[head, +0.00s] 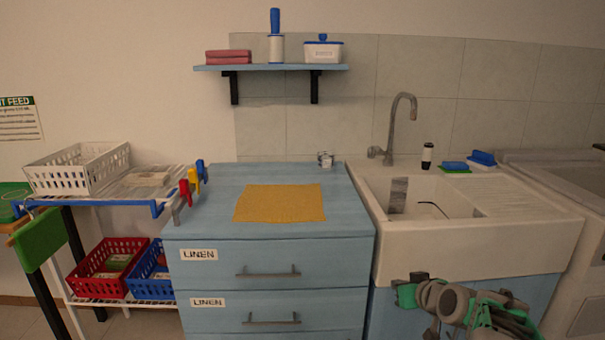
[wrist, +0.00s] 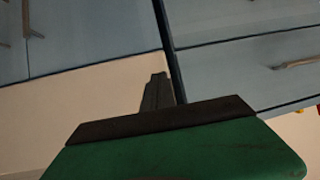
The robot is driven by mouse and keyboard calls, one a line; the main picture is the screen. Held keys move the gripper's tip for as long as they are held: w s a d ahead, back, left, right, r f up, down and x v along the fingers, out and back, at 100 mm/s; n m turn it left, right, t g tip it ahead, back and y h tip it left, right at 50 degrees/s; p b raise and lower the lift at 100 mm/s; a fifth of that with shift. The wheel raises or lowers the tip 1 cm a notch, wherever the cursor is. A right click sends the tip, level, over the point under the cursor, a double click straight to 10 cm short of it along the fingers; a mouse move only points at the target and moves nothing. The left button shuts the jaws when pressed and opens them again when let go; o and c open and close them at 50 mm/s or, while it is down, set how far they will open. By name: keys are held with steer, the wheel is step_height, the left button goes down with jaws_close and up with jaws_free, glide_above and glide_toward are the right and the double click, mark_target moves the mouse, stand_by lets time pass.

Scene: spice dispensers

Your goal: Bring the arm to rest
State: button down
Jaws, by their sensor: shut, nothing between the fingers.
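My gripper (wrist: 157,90) shows in the wrist view with its dark fingers together and nothing between them. Behind the fingers are the green gripper body and a dark band. In the head view my arm is folded low at the bottom right, in front of the sink cabinet. I cannot clearly pick out the fingertips there. In the wrist view the fingers point toward blue cabinet fronts (wrist: 90,35) and a strip of pale floor (wrist: 60,120), touching nothing that I can see.
The white sink (head: 470,245) stands behind my arm, right of the blue drawer unit (head: 270,258). A yellow cloth (head: 280,203) lies on the unit. A rack with a white basket (head: 75,172), a red basket (head: 105,270) and a blue basket (head: 150,285) stands left. The drawer front is clear.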

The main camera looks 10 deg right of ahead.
steer(key=s+a+r+n+g+y+p, duration=0.1)
steer(key=s+a+r+g+p, duration=0.2)
steer(key=a+r+p, duration=0.85)
steer(key=s+a+r+g+p, duration=0.2)
steer(key=s+a+r+p, duration=0.2)
steer(key=s+a, duration=0.2)
steer(key=s+a+r+g+p, duration=0.3)
steer(key=s+a+r+p, duration=0.1)
steer(key=s+a, duration=0.3)
steer(key=shift+s+a+r, duration=0.3)
steer(key=shift+s, duration=0.95)
